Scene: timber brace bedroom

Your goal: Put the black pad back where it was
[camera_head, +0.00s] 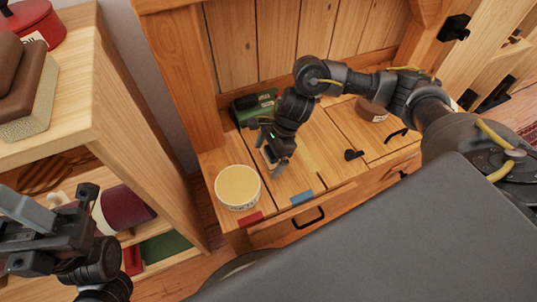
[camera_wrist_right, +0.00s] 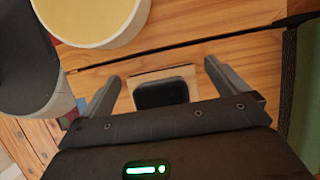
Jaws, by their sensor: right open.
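The black pad (camera_wrist_right: 161,93) shows in the right wrist view. It is a small dark rounded square on a pale wooden base (camera_wrist_right: 143,78), over the wooden bench top. My right gripper (camera_wrist_right: 162,72) is open, with one finger on each side of the pad and a gap visible on both sides. In the head view the right gripper (camera_head: 272,156) points down low over the bench top, behind the white tub, and mostly hides the pad. My left gripper (camera_head: 30,236) is at the lower left, apart from the bench, with its fingers apart and nothing seen between them.
A round white tub with a yellow top (camera_head: 238,186) stands close to the right gripper. A green box (camera_head: 253,108) is behind it. A brown round container (camera_head: 371,110) stands further right. Red (camera_head: 251,219) and blue (camera_head: 302,198) strips mark the front edge. A shelf (camera_head: 120,120) stands left.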

